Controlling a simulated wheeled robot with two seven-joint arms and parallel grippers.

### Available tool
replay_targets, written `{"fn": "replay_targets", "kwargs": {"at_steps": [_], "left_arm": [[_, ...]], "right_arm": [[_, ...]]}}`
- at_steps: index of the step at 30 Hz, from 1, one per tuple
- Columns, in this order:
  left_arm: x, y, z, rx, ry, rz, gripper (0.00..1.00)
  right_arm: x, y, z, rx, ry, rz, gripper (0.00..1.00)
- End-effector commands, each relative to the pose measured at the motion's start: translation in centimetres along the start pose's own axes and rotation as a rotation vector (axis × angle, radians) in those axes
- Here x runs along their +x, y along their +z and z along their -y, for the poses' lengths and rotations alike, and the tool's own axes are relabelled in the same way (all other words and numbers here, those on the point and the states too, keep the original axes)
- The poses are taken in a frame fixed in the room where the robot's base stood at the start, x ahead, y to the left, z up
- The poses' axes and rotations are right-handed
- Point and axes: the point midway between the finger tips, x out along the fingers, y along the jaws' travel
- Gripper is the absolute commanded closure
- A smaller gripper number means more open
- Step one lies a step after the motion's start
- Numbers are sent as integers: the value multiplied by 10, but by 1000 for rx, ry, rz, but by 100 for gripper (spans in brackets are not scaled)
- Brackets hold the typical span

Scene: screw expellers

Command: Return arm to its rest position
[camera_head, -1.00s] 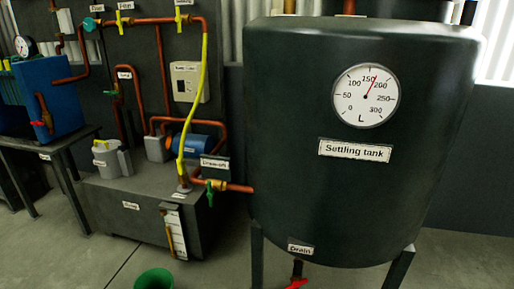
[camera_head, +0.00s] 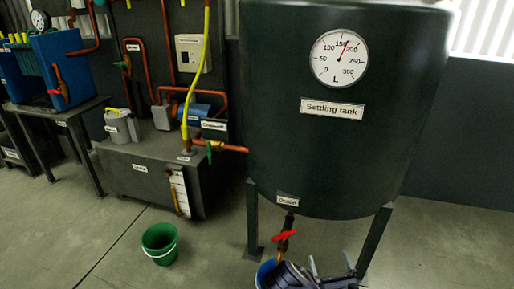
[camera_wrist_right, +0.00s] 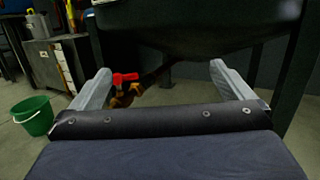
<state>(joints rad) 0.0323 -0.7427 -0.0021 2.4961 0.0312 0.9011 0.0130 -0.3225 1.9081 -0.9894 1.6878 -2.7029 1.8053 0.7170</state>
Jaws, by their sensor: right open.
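My right gripper (camera_head: 330,268) shows at the bottom of the head view, under the right side of the settling tank (camera_head: 350,165). Its two grey fingers are spread wide with nothing between them, as the right wrist view (camera_wrist_right: 160,90) also shows. The drain valve with a red handle (camera_head: 285,235) hangs below the tank, left of the gripper. In the right wrist view the red handle (camera_wrist_right: 125,78) appears beyond the fingers, apart from them. My left gripper is in neither view.
A blue bucket (camera_head: 263,272) stands under the drain, partly hidden by my right arm. A green bucket (camera_head: 160,243) stands on the open floor to the left. Tank legs (camera_head: 252,220) flank the drain. A grey sump box (camera_head: 150,175) with pipes stands behind.

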Motion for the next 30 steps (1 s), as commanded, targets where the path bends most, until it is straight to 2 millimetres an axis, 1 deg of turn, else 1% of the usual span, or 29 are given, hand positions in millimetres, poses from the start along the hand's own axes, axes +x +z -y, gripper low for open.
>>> {"fn": "replay_targets", "kwargs": {"at_steps": [1,3,5,6,8,10,11,12,14,15,17,18,20,21,23,24,26,27,29,30], "left_arm": [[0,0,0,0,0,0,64],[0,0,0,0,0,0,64],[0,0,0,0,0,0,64],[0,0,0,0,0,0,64],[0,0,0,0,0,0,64],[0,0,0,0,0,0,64],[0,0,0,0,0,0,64],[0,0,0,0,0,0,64],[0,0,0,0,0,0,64],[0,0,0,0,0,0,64],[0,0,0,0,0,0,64],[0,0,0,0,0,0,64],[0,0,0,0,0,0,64],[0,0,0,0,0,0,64],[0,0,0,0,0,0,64],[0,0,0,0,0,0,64],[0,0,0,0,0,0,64],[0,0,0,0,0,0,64],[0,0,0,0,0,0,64],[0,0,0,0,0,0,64]], "right_arm": [[4,12,12,-3,-54,31,0],[7,30,29,-9,-137,73,0],[8,46,46,-13,-218,114,0],[8,59,58,-16,-279,142,0],[6,79,79,-15,-385,190,0],[-3,108,109,-10,-543,256,0],[-10,122,123,-4,-625,286,0],[-22,141,143,8,-745,329,0],[-47,168,170,40,-940,390,0],[-66,183,186,69,-1071,425,0],[-98,201,203,124,-1260,469,0],[-120,211,210,167,-1385,492,0],[-153,221,216,247,-1563,519,0],[-174,225,216,307,-1678,532,0],[-204,230,212,412,-1841,544,0],[-222,231,206,490,-1943,547,0],[-245,232,192,619,-2085,544,0],[-258,232,181,713,-2171,537,0],[-274,231,162,866,-2286,520,0],[-282,232,147,976,-2353,506,0]]}}
